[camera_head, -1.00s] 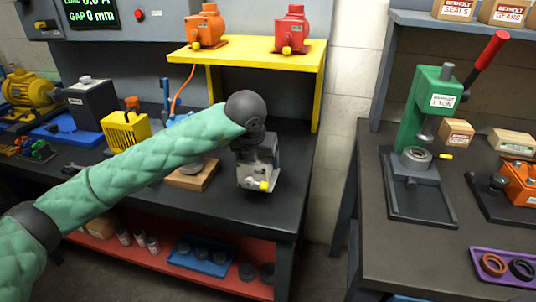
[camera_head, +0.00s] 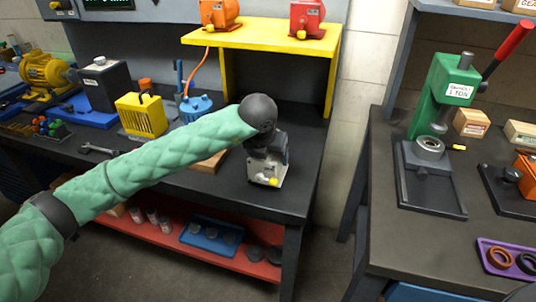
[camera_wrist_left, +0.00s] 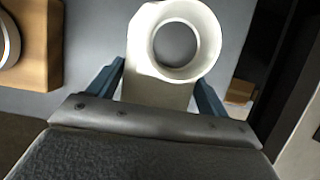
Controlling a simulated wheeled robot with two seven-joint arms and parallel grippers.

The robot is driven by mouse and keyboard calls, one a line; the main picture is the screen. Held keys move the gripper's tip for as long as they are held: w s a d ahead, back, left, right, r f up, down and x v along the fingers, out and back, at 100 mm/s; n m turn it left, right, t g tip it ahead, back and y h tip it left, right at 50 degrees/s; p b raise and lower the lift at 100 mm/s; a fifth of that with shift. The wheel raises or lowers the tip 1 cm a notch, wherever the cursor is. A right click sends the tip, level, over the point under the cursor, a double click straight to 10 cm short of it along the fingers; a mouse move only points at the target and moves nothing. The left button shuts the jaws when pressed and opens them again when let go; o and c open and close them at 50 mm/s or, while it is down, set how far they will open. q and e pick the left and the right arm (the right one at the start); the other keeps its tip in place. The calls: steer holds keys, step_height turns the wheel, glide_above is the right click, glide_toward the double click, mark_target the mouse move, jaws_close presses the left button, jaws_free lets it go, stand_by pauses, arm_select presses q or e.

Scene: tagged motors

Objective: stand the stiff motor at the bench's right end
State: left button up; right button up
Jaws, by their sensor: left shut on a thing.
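My left gripper (camera_head: 264,148) is above the black bench (camera_head: 235,195) near its right end, its fingers mostly hidden by my wrist. It is shut on a light grey motor (camera_head: 266,172) with a yellow shaft tip. The motor looks upright and low over the bench top; I cannot tell whether it touches. In the left wrist view the motor's pale round end (camera_wrist_left: 140,42) shows between the blue fingers. No tag is readable on it. An orange motor (camera_head: 218,14) and a red motor (camera_head: 306,17) stand on the yellow shelf. My right gripper is not in view.
The yellow shelf (camera_head: 262,42) has a leg behind the held motor. A wooden block (camera_head: 212,163) lies left of it, partly behind my arm. A blue motor (camera_head: 196,105) stands farther back. A gap separates the right bench with the green press (camera_head: 445,88).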

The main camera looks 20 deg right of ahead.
arm_select(q)
steer(key=shift+r, duration=0.1)
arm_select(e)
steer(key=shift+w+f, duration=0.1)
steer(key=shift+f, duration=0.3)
arm_select(q)
steer(key=o, duration=2)
steer(key=shift+o, duration=0.2)
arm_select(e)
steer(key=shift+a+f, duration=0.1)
arm_select(q)
steer(key=b+v, duration=0.2)
steer(key=v, duration=0.8)
steer(key=shift+s+a+r, duration=0.1)
steer(key=shift+s, duration=0.05)
steer(key=shift+b+v, duration=0.3)
steer(key=shift+v, duration=0.55)
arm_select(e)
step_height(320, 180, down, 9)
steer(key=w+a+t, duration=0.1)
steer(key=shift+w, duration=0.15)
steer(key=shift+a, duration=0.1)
